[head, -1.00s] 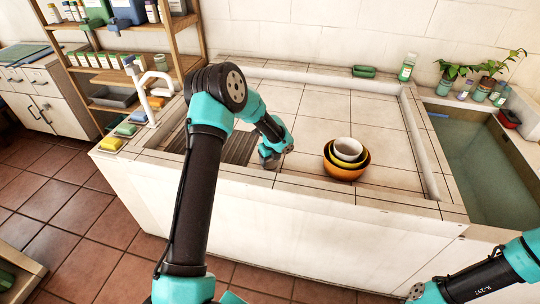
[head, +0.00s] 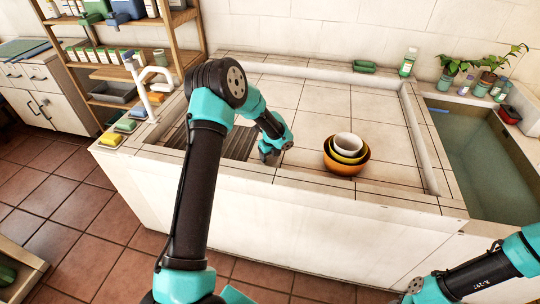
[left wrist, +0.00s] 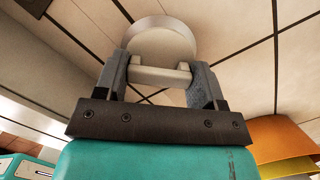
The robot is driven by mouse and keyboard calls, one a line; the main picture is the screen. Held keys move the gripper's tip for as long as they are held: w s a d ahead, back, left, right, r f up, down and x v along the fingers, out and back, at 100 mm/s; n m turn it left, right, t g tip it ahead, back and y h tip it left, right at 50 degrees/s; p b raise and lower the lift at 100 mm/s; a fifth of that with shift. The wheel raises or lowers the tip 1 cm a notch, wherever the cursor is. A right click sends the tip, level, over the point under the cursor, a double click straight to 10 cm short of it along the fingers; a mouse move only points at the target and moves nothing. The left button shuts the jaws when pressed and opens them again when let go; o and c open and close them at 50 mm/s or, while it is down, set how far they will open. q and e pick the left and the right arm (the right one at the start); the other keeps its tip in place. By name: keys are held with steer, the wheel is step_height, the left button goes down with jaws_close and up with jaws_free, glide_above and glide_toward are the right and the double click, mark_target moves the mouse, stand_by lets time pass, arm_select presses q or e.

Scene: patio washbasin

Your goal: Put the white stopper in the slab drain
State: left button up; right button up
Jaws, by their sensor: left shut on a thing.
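My left gripper (head: 266,158) is low over the tiled slab (head: 300,97), between the dark slatted area and the nested bowls. In the left wrist view, the gripper (left wrist: 161,75) is shut on the pale bar of the white stopper (left wrist: 161,40). The stopper's round disc shows beyond the fingertips, against the tiles. I cannot tell whether the disc touches the slab. In the head view the stopper is hidden at the gripper. I cannot make out the slab drain in either view. My right gripper is out of view; only part of that arm shows at the lower right.
Nested bowls (head: 345,168) stand right of my left gripper. A dark slatted area (head: 238,146) lies to its left, with a white tap (head: 152,85) and sponges (head: 110,139) farther left. A green bottle (head: 408,62) stands at the back. A water-filled basin (head: 475,150) lies at right.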

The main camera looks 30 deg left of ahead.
mark_target(272, 161)
arm_select(q)
steer(key=shift+f, duration=0.6)
stand_by(0.6)
steer(key=o, duration=0.6)
steer(key=shift+o, duration=0.2)
step_height(272, 161, up, 11)
steer(key=d, duration=0.1)
steer(key=shift+s+d, duration=0.2)
steer(key=shift+s, duration=0.2)
stand_by(0.5)
steer(key=shift+f, duration=0.1)
stand_by(0.7)
